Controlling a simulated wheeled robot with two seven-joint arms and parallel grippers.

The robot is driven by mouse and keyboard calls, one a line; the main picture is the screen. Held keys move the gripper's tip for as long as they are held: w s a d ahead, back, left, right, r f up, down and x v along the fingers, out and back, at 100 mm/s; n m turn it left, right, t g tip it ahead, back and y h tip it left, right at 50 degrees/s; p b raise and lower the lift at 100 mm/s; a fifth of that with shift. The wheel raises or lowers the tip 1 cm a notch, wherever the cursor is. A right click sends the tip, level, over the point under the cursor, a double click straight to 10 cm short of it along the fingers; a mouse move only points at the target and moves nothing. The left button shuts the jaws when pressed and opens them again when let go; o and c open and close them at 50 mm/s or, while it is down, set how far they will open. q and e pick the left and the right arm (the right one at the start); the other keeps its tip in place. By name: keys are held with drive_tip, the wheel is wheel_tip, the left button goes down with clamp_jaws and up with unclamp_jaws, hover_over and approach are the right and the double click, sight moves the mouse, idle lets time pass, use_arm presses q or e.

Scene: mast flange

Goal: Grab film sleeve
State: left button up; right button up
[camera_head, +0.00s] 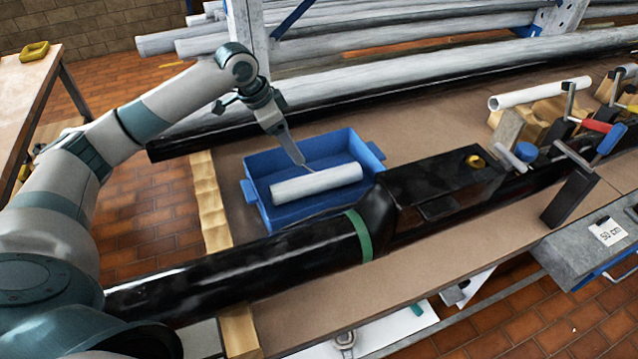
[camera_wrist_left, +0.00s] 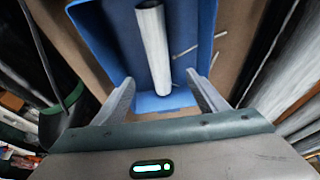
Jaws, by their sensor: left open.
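A white roll, which looks like the film sleeve (camera_head: 316,183), lies in a blue tray (camera_head: 258,213) on the bench. My left gripper (camera_head: 303,164) points down over the tray, close to the far side of the roll in the head view. In the left wrist view the gripper (camera_wrist_left: 160,79) is open. The near end of the film sleeve (camera_wrist_left: 154,45) shows between its two fingers there, with a gap on each side. I cannot tell how high the fingertips are above it. My right gripper is not in view.
A black pipe with a green band (camera_head: 357,235) runs along the near side of the tray. Thin white sticks (camera_wrist_left: 184,52) lie beside the roll in the tray. Clamps and wooden blocks (camera_head: 546,112) stand at the right. Grey pipes on a rack (camera_head: 330,95) lie behind.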

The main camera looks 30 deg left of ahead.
sight(312, 176)
use_arm(q)
drive_tip(key=shift+s+r, duration=0.1)
drive_tip(key=p+x, duration=0.3)
drive_tip(key=x, duration=0.8)
drive_tip(key=shift+d, duration=0.1)
drive_tip(key=shift+w+d+f, duration=0.1)
drive_tip(key=shift+w+f, duration=0.15)
drive_tip(key=shift+f, duration=0.35)
drive_tip(key=shift+p, duration=0.3)
drive_tip(key=shift+w+d+f+p, duration=0.1)
drive_tip(key=shift+d+f+p, duration=0.15)
drive_tip(key=shift+f+p, duration=0.2)
drive_tip(key=p+x, duration=0.1)
drive_tip(key=x, duration=0.2)
drive_tip(key=shift+w+d+f, duration=0.15)
drive_tip(key=shift+w+f, duration=0.05)
drive_tip(key=shift+f, duration=0.35)
